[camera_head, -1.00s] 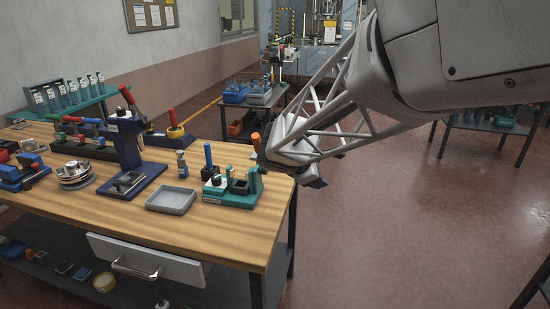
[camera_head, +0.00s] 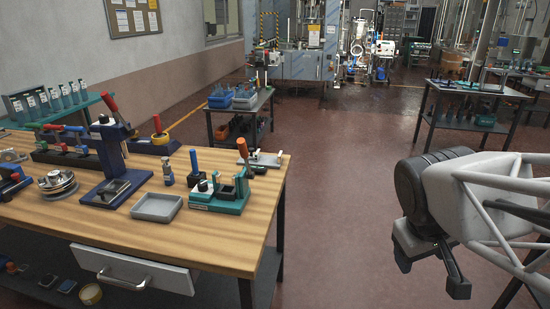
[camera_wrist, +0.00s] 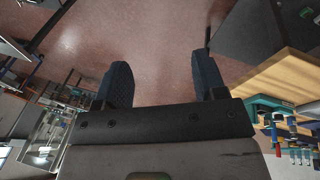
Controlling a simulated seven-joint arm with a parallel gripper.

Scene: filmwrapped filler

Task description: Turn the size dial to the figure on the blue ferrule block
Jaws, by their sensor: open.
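A teal fixture (camera_head: 222,197) stands near the right end of the wooden bench in the head view. A small black knob (camera_head: 203,187) on it may be the size dial; its markings are too small to read. A small upright blue-grey block (camera_head: 167,168) behind the grey tray may be the blue ferrule block; I cannot read a figure on it. My gripper (camera_head: 431,271) is open and empty, right of the bench and well apart from it. In the wrist view its two dark fingers (camera_wrist: 160,72) are spread over bare floor.
A grey tray (camera_head: 157,207), a blue press (camera_head: 115,165), stacked metal discs (camera_head: 58,184) and an orange-handled tool (camera_head: 244,153) crowd the bench (camera_head: 205,240). Other tables stand farther back. Red floor (camera_head: 345,190) lies clear between bench and gripper.

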